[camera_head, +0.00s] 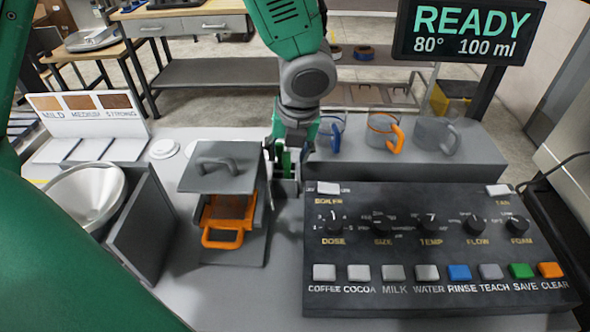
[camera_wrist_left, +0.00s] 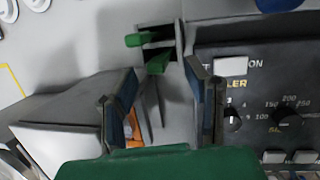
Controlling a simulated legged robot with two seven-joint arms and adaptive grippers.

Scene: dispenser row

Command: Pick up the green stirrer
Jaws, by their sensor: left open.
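A small grey holder (camera_wrist_left: 178,40) stands ahead of my left gripper, with green stirrer ends sticking out of it. One green end (camera_wrist_left: 136,40) points left and a second green piece (camera_wrist_left: 158,63) lies nearer; I cannot tell if they belong to one stirrer. My left gripper (camera_wrist_left: 161,72) is open, its two fingers apart and nothing between the tips. The green pieces lie just beyond the fingertips, roughly between them. In the head view the left gripper (camera_head: 291,150) hangs over the holder (camera_head: 287,188) and partly hides it. My right gripper is not in view.
A black control panel (camera_head: 440,240) is right of the holder. A grey box with a handled lid (camera_head: 222,166) and an orange-handled drawer (camera_head: 222,238) is left. Several glass mugs (camera_head: 383,130) stand on a shelf behind.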

